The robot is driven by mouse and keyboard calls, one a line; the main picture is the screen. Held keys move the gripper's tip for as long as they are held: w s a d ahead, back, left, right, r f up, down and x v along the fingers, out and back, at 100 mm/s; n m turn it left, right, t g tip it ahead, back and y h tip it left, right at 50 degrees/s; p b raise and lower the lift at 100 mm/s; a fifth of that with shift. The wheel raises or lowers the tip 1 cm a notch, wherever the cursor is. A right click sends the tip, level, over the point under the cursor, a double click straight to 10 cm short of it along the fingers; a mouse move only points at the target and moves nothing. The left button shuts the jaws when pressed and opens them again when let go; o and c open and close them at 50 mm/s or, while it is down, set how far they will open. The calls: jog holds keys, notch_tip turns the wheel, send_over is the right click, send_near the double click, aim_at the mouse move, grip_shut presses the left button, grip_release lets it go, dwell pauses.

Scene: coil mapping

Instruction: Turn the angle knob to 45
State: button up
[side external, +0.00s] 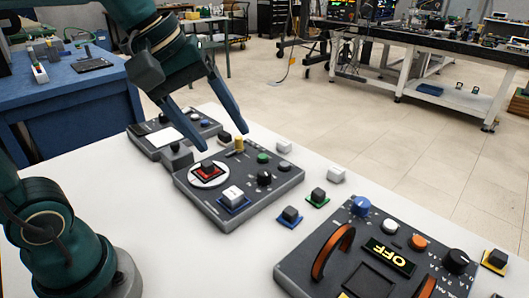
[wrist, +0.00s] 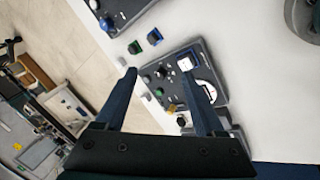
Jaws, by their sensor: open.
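My gripper (side external: 225,139) is open and empty, its fingers pointing down above the back part of the middle grey panel (side external: 222,217). In the wrist view, my gripper (wrist: 158,72) has its fingers spread either side of part of that panel. The panel bears a black knob (side external: 264,178), a green knob (side external: 263,158), a yellow post (side external: 239,145) and a white disc (side external: 221,180) under a red square with a dark block. The nearer panel (side external: 298,264) bears a blue knob (side external: 360,205) and a black knob (side external: 457,261) with markings. No readable label shows which is the angle knob.
The nearer panel has orange arched handles (side external: 333,251) and a yellow "OFF" display (side external: 389,254). A third panel (side external: 148,147) stands at the back. The white table (side external: 185,265) is bare at left.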

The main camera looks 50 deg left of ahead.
jog(key=w+n, duration=0.4)
jog(key=w, duration=0.1)
jog(key=n+g+h, duration=0.2)
jog(key=n+g, duration=0.1)
jog(key=n, duration=0.3)
send_over(263, 171)
notch_tip(263, 171, down, 9)
jog(key=shift+n+g+h, duration=0.3)
jog(key=shift+n+h, duration=0.1)
jog(key=f, duration=0.1)
jog(key=a+f, duration=0.1)
jog(key=f, duration=0.1)
jog(key=a+f, duration=0.1)
jog(key=f, duration=0.1)
jog(key=shift+s, duration=0.2)
jog(key=shift+f, duration=0.3)
jog(key=shift+x, duration=2.25)
grip_shut()
